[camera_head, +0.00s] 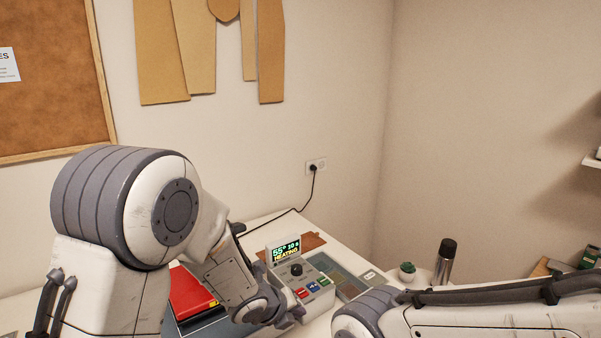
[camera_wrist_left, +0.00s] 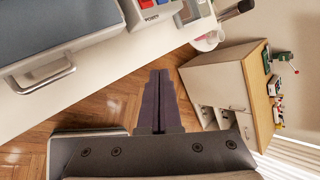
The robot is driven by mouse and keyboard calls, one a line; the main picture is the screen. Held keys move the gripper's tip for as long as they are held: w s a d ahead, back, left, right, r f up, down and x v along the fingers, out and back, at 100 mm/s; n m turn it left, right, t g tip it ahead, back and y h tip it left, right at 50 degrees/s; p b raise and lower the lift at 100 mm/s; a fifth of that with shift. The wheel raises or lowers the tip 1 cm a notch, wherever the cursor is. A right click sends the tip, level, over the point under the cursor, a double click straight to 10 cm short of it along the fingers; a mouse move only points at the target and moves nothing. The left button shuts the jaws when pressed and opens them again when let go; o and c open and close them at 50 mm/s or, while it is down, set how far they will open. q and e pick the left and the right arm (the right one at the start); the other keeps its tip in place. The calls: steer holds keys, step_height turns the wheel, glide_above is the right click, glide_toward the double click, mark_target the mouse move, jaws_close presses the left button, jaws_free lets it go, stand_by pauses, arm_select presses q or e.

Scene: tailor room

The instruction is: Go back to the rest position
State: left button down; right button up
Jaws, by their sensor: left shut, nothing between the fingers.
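My left arm comes in from the left in the head view and bends down over the white table (camera_head: 262,222). The fingertips are hard to make out in the head view. My right arm lies across the lower right of the head view; its gripper is out of the picture.
In the left wrist view a wood-topped cabinet (camera_wrist_left: 225,84) stands beyond open floor (camera_wrist_left: 105,105).

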arm_select(q)
steer(key=s+a+r+n+g+y+b, duration=0.1)
steer(key=s+a+r+n+g+y, duration=0.1)
steer(key=s+n, duration=1)
steer(key=s+a+r+n+g+y+b, duration=0.1)
steer(key=s+a+r+n+g, duration=0.1)
steer(key=s+n, duration=1)
steer(key=s+r+g, duration=0.1)
steer(key=s+g, duration=0.1)
steer(key=s, duration=0.3)
steer(key=shift+s+n+g+y+b, duration=0.25)
steer(key=shift+n+g+y+b, duration=0.15)
steer(key=shift+d, duration=0.1)
